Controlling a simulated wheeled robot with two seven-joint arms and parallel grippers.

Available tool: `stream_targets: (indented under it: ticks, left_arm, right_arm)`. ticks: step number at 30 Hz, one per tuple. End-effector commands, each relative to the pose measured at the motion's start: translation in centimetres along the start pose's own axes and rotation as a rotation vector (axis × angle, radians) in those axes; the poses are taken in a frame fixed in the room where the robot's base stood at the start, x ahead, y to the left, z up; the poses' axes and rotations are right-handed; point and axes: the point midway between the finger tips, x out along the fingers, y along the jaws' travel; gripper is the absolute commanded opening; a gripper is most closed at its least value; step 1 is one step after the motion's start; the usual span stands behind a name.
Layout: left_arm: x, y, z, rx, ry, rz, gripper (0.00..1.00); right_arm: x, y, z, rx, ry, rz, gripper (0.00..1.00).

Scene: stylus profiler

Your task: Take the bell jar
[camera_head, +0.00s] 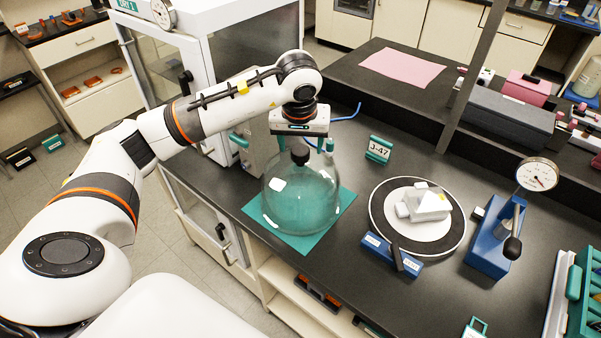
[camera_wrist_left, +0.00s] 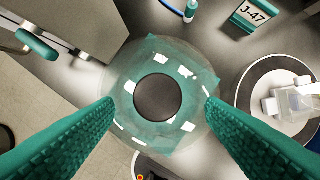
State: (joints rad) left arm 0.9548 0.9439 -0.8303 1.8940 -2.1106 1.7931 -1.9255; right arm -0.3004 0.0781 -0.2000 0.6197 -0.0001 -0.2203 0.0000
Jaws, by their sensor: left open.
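The clear glass bell jar (camera_head: 301,197) with a black knob (camera_head: 300,154) stands upright on a teal mat (camera_head: 257,224) near the bench's front edge. In the left wrist view the knob (camera_wrist_left: 157,97) lies centred between my fingers, with the glass dome (camera_wrist_left: 188,70) around it. My left gripper (camera_head: 300,140) is above the jar, pointing down, its two teal fingers (camera_wrist_left: 160,115) spread wide and apart from the knob in the wrist view. Whether the fingertips are level with the knob I cannot tell. My right gripper is not in view.
To the right are a round plate (camera_head: 377,220) with a white block, a blue labelled block (camera_head: 393,255) and a blue dial-gauge stand (camera_head: 494,235). A white cabinet (camera_head: 220,60) stands at the left.

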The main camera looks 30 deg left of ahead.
Motion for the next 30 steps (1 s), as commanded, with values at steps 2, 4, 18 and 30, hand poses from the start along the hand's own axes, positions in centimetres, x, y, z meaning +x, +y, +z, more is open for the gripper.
stream_targets:
  ticks: [2,4,18,30]
  left_arm:
    - [0.7,0.2,0.1,-0.001,0.006,0.004,0.65]
    - [1.7,0.2,0.4,-0.001,0.007,0.003,0.65]
    - [4.6,0.2,0.4,0.000,0.001,-0.001,0.63]
    - [4.6,0.2,0.4,-0.001,0.001,-0.001,0.00]
  right_arm:
    - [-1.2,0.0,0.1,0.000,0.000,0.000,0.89]
    - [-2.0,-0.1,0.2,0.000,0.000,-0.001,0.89]
    - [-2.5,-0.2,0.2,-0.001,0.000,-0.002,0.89]
    - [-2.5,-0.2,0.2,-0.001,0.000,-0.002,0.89]
